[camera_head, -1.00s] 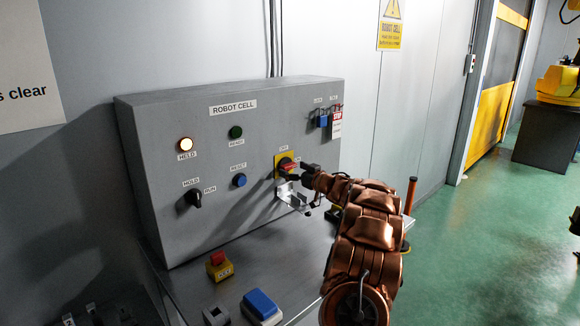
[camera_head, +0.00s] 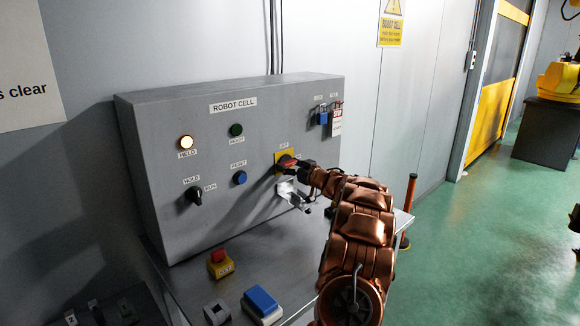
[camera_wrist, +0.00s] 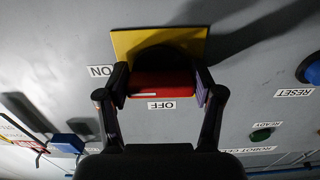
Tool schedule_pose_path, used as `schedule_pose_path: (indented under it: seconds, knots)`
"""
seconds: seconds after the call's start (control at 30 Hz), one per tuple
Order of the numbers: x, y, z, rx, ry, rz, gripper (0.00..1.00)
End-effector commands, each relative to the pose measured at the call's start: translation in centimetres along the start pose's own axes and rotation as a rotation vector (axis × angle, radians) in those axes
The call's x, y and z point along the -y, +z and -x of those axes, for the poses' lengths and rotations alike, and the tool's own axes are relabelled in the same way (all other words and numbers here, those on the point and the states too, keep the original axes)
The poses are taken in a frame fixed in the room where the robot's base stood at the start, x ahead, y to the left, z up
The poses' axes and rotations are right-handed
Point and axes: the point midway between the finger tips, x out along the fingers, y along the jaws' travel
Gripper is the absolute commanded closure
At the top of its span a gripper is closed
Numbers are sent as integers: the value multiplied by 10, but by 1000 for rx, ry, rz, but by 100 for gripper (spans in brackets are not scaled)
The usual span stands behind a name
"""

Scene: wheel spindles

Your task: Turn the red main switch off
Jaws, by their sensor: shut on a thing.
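The red main switch (camera_head: 287,161) sits on a yellow plate (camera_head: 279,168) on the front of the grey control box, below the OFF label. In the wrist view the red handle (camera_wrist: 162,82) lies across the picture, its white mark toward the ON label (camera_wrist: 101,71). The OFF label (camera_wrist: 161,105) is below the handle in this upside-down view. My gripper (camera_head: 289,166) is at the switch. In the wrist view my gripper (camera_wrist: 162,88) has one finger at each end of the red handle and is shut on it. The fingers partly hide the handle in the head view.
The control box (camera_head: 165,130) also bears a HOLD/RUN knob (camera_head: 195,195), a blue reset button (camera_head: 239,178), a lit HELD lamp (camera_head: 186,142) and a blue padlock (camera_head: 322,118). A red-and-yellow stop button box (camera_head: 220,264) and a blue-topped box (camera_head: 261,303) stand on the table.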

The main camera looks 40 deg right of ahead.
Motion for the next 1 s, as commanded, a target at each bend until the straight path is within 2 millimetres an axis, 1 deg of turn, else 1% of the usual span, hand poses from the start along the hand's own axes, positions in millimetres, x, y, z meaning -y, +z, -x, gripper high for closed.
schedule_pose_path:
  seconds: [0.03,0.17,0.2,0.37,0.57,0.77,1.0]
  knots:
    - [0,0,0,0,1,0,54]
    - [0,0,0,0,1,0,68]
    - [0,0,0,0,1,0,68]
    - [0,0,0,0,1,12,68]
    - [-2,2,1,0,2,78,68]
    - [-2,3,1,0,2,219,68]
    - [-3,3,1,-1,2,443,68]
